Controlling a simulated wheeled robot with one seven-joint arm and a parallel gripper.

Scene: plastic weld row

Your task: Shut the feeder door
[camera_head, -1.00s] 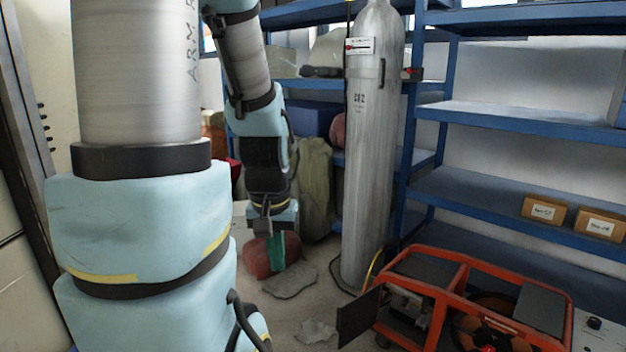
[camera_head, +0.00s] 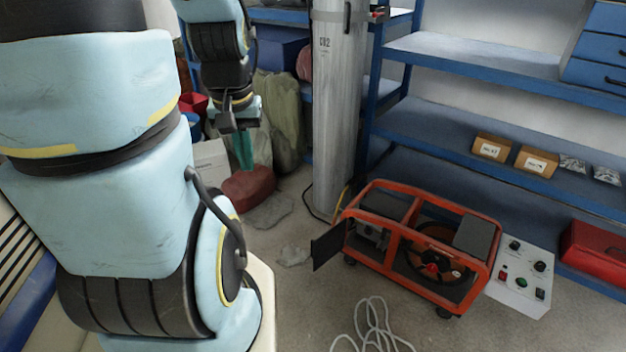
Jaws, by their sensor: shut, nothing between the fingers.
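The feeder (camera_head: 486,276) is an orange-red tubular frame on small wheels, standing on the floor right of centre, with a spool inside. Its door (camera_head: 328,246) is a dark flat panel at the feeder's left end. The door stands open, swung out to the left, away from the frame. My gripper (camera_head: 243,152) points down at upper left, its teal fingers shut and empty. It is well apart from the door, up and to the left of it in the picture.
A grey gas cylinder (camera_head: 338,120) stands between my gripper and the feeder. Blue shelves (camera_head: 490,135) line the back right. A control box (camera_head: 522,278) sits right of the feeder. A pale hose (camera_head: 375,335) lies on the floor in front. A red sack (camera_head: 248,188) lies below my gripper.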

